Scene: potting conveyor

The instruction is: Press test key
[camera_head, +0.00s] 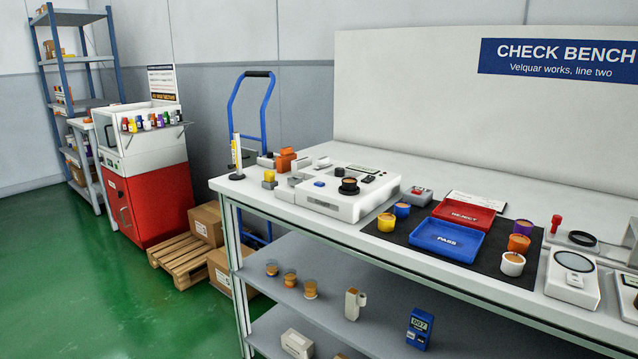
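A white testing device (345,207) stands on the check bench, left of the black mat. A small blue key (319,184) sits on its top at the left. No label on this key can be read, so I cannot tell for sure that it is the test key. A dark round holder (349,189) with a brown-topped cup or part in it sits on the device, right of the blue key. A small dark button (368,179) is beside it. My gripper is not in view.
The bench (292,218) has a black mat (490,262) with a red REJECT tray (465,212), a blue PASS tray (447,240) and several coloured pots. Small orange and yellow items stand left of the device. Green floor (120,310) is clear at left.

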